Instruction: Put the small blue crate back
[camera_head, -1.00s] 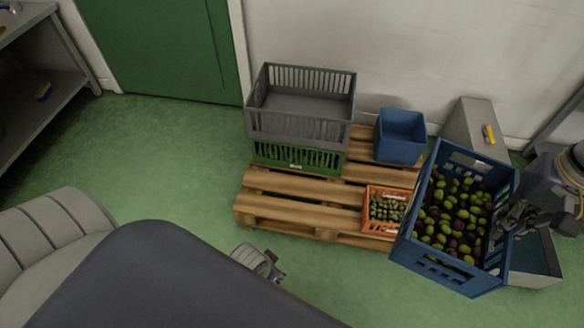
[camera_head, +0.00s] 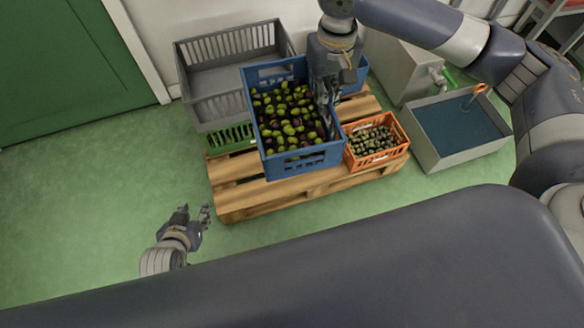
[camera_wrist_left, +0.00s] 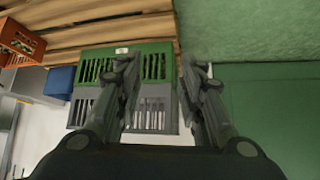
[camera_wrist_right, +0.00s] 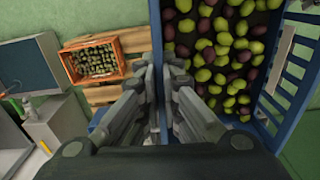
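The blue slatted crate (camera_head: 300,163), filled with green and dark olives, is in front of the grey crate in the head view. It is over the wooden pallet (camera_head: 240,200); I cannot tell whether it touches the boards. My right gripper (camera_head: 325,95) is shut on its right wall. In the right wrist view, the fingers (camera_wrist_right: 160,85) straddle the blue wall, with olives to their right. My left gripper (camera_head: 194,210) is open and empty, low over the floor left of the pallet. Its spread fingers also show in the left wrist view (camera_wrist_left: 162,65).
A grey crate (camera_head: 205,112) sits on a green crate (camera_head: 232,141) at the pallet's left. An orange crate of olives (camera_head: 398,150) stands at the right front. A blue bin (camera_head: 358,77) is partly hidden behind my gripper. A grey basin (camera_head: 462,155) stands right of the pallet.

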